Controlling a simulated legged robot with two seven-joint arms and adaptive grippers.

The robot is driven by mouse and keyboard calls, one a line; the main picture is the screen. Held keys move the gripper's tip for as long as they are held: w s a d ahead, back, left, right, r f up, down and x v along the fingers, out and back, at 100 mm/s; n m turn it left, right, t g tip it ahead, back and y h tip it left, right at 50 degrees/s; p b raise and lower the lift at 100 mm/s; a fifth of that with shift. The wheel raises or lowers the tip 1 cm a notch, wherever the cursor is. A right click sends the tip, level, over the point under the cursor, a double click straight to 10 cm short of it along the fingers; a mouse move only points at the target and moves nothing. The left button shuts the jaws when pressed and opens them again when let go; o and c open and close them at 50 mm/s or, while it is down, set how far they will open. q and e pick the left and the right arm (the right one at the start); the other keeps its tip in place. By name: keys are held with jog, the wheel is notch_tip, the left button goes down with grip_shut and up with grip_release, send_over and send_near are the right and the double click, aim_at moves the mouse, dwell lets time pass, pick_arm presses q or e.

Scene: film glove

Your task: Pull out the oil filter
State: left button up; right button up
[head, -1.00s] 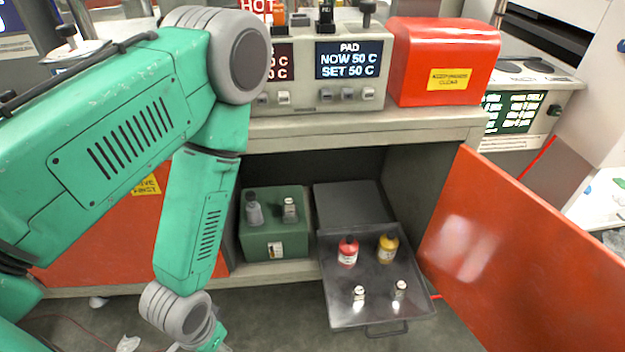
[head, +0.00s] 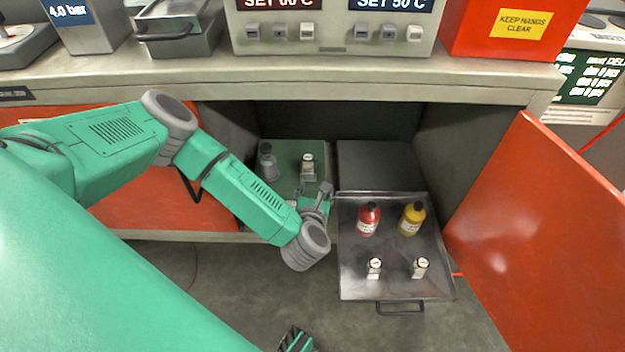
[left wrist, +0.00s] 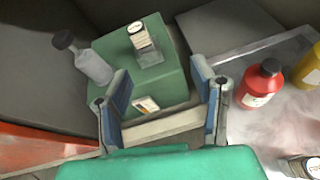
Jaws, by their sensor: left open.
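My left gripper (head: 316,192) is open and empty at the front of a green block (head: 285,153) inside the cabinet. In the left wrist view its two blue-padded fingers (left wrist: 163,85) stand apart, with the block's labelled front between and beyond them. No marking I can read says which one is the oil filter.
A metal tray (head: 400,285) right of the gripper carries a red bottle (head: 368,218), a yellow bottle (head: 412,218) and two small canisters (head: 374,267). The open orange door (head: 545,235) bounds the right side. The worktop (head: 330,75) overhangs the cabinet opening.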

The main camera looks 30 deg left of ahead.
aim_at(308, 162)
pick_arm(q)
jog(key=w+a+f+b, duration=0.1)
jog(key=w+a, duration=0.2)
jog(key=w, duration=0.1)
jog(key=w+a+f+n+y+b, duration=0.1)
jog(key=w+a+f+b, duration=0.1)
jog(key=w+a, duration=0.1)
jog(key=w+a+f+n+b, duration=0.1)
jog(key=w+a, duration=0.3)
jog(key=shift+w+f, duration=0.3)
jog(key=shift+w, duration=0.1)
jog(key=shift+d, duration=0.1)
grip_shut()
